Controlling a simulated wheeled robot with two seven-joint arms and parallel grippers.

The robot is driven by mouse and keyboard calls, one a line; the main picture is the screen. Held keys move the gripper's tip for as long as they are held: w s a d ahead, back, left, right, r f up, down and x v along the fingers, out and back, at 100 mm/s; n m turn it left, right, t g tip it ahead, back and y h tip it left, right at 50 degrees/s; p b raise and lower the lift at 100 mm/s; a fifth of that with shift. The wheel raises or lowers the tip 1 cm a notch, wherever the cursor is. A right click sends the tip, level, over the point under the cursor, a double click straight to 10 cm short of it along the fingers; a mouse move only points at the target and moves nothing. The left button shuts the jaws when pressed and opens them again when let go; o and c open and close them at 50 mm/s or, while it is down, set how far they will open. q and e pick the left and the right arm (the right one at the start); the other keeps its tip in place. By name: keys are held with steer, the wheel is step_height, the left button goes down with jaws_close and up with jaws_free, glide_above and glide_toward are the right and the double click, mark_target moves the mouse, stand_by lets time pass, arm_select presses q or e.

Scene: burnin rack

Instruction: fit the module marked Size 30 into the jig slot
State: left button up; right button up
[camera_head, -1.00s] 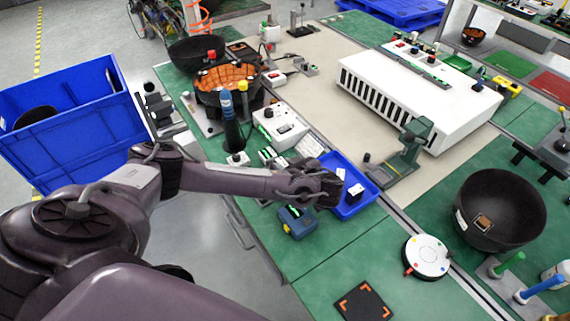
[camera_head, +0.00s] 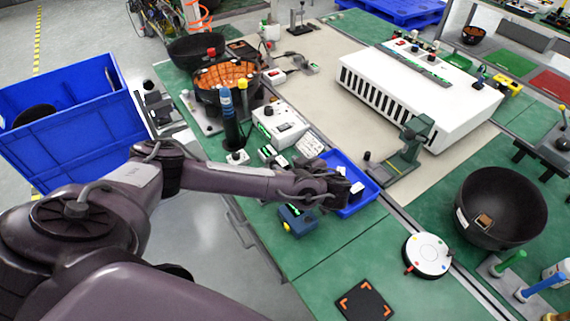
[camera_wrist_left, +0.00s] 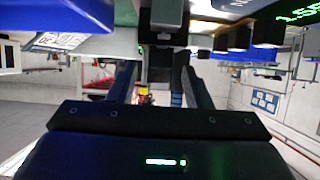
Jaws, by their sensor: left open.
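My left gripper (camera_head: 338,190) reaches over the blue tray (camera_head: 366,199) from the left and covers part of it. In the left wrist view its two dark fingers (camera_wrist_left: 152,85) stand apart with a gap between them. A small white-topped block (camera_head: 357,189) is in the tray, just right of the gripper; no Size 30 marking is legible on it. In the left wrist view a dark block (camera_wrist_left: 165,14) shows beyond the fingers, its identity unclear. I cannot make out which fixture has the jig slot. My right gripper is not in view.
A blue-grey device (camera_head: 297,220) sits below the forearm. A green-grey press (camera_head: 408,150) stands right of the tray, before a long white slotted unit (camera_head: 420,92). A white box (camera_head: 279,126) lies behind the arm. The green front bench (camera_head: 340,262) has free room.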

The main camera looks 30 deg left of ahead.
arm_select(q)
steer(key=v, duration=0.4)
steer(key=shift+d+r, duration=0.2)
steer(key=shift+d, duration=0.15)
steer(key=shift+p+v, duration=2.5)
steer(key=shift+p, duration=0.3)
steer(key=shift+s+f, duration=0.15)
